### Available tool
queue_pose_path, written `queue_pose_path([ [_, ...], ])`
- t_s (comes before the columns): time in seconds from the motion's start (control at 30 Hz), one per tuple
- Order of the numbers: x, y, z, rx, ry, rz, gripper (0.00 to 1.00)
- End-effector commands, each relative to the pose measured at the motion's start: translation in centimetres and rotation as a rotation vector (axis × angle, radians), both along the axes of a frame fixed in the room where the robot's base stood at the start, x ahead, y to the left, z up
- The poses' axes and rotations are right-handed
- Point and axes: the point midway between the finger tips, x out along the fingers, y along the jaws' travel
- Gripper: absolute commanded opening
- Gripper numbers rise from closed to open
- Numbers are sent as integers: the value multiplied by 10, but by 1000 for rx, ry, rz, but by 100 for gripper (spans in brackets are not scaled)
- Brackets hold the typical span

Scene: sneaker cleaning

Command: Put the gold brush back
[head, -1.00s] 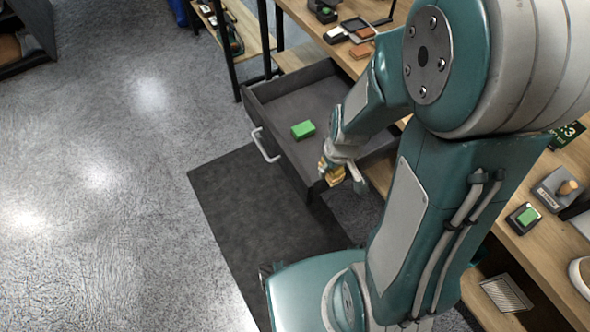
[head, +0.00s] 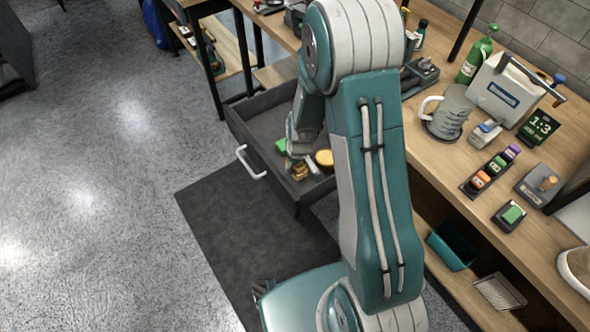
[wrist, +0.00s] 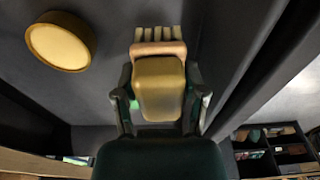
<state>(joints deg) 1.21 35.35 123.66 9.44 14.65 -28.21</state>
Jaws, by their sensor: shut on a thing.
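The gold brush (wrist: 159,88) is held between the two fingers of my gripper (wrist: 160,78), with pale bristle tufts at its far end. In the head view the brush (head: 300,172) shows at the end of my gripper (head: 301,165), over the near right part of the open dark drawer (head: 262,126). I cannot tell whether the brush touches the drawer floor. A round gold-topped tin (head: 325,158) is in the drawer to the right of the brush; it also shows at the upper left in the wrist view (wrist: 60,41).
A green block (head: 281,146) lies in the drawer close behind my gripper. The drawer's front has a pale handle (head: 251,163). The wooden bench (head: 455,185) to the right carries a mug (head: 449,112), bottles and small blocks.

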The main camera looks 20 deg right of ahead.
Motion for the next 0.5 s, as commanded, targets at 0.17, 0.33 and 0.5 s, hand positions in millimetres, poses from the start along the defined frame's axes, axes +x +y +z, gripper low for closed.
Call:
queue_pose_path([
  [0.17,9,1,-12,0,0,0,11],
  [0.33,11,1,-36,0,2,-1,11],
  [0.5,11,1,-44,-1,-1,1,11],
])
